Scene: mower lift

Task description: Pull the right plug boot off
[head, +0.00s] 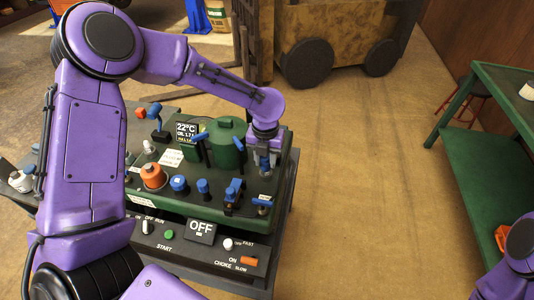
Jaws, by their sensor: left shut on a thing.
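The green mower engine panel (232,222) stands in front of me with knobs and levers on its top. My left arm reaches across it from the left. My left gripper (265,168) points down at the right end of the panel, beside the green dome (227,143). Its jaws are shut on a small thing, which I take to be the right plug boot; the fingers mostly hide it. I cannot tell whether the boot is still seated. My right gripper is out of view; only part of my right arm shows at the lower right.
An orange cap (153,176), blue knobs (179,184) and blue levers (233,191) stand near the gripper. A small display (187,131) is behind them. A green shelf (478,165) is at the right. The floor (370,200) between is clear.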

